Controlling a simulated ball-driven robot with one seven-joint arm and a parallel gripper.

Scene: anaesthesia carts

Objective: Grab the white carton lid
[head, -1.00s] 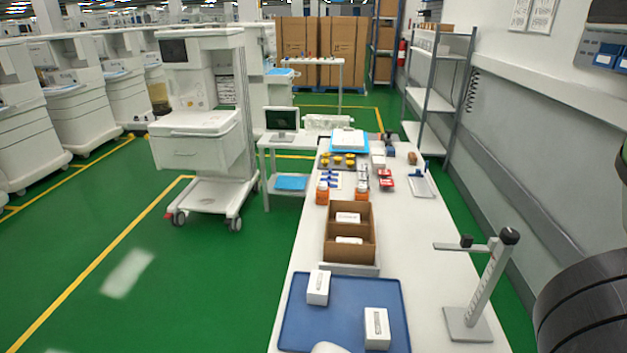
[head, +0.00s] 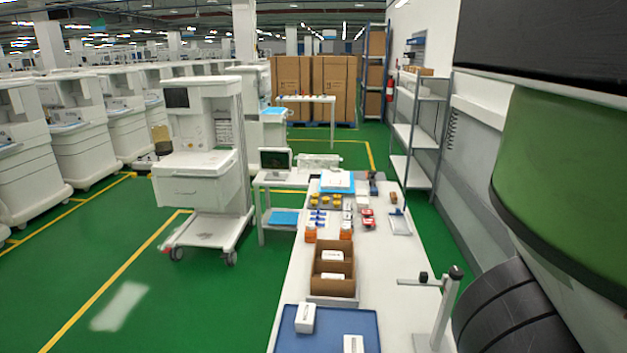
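A white carton (head: 305,318) with dark print stands on the blue mat (head: 286,344) at the near end of the long bench. A second white carton (head: 353,344) is cut off by the bottom edge. Two more white cartons, a rear one (head: 333,255) and a front one (head: 332,279), lie in separate compartments of an open brown divided box (head: 347,266). I cannot tell which carton's lid is the white carton lid, and no separate lid is clear. My gripper is out of view. Only thick black and green links of my arm show at the right.
A measuring stand (head: 437,305) with a side arm rises at the bench's right edge. Orange bottles (head: 310,232), blue and red items and a blue tray (head: 336,182) sit farther back. A white cart (head: 200,165) stands left; green floor lies open before it.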

